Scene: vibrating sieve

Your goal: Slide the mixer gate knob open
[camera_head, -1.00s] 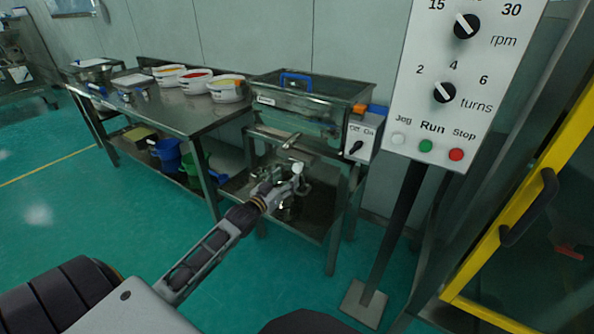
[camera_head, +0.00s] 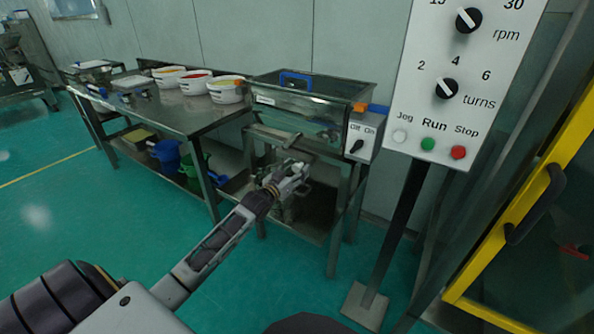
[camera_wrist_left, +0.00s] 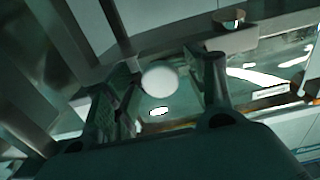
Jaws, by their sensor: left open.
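A pale round knob (camera_wrist_left: 160,78) shows in the left wrist view, between the spread fingers of my left gripper (camera_wrist_left: 168,90). The fingers stand on either side of it, and I cannot tell whether either touches it. In the head view my left gripper (camera_head: 298,178) is under the front of the steel and clear-walled machine (camera_head: 315,105), and the knob is hidden there. The left gripper is open. My right gripper is not in view.
A steel table (camera_head: 185,118) with several white tubs stands left of the machine. An Off/On switch box (camera_head: 361,140) is at its right side. A control panel (camera_head: 455,60) on a post and a yellow frame (camera_head: 530,205) are on the right.

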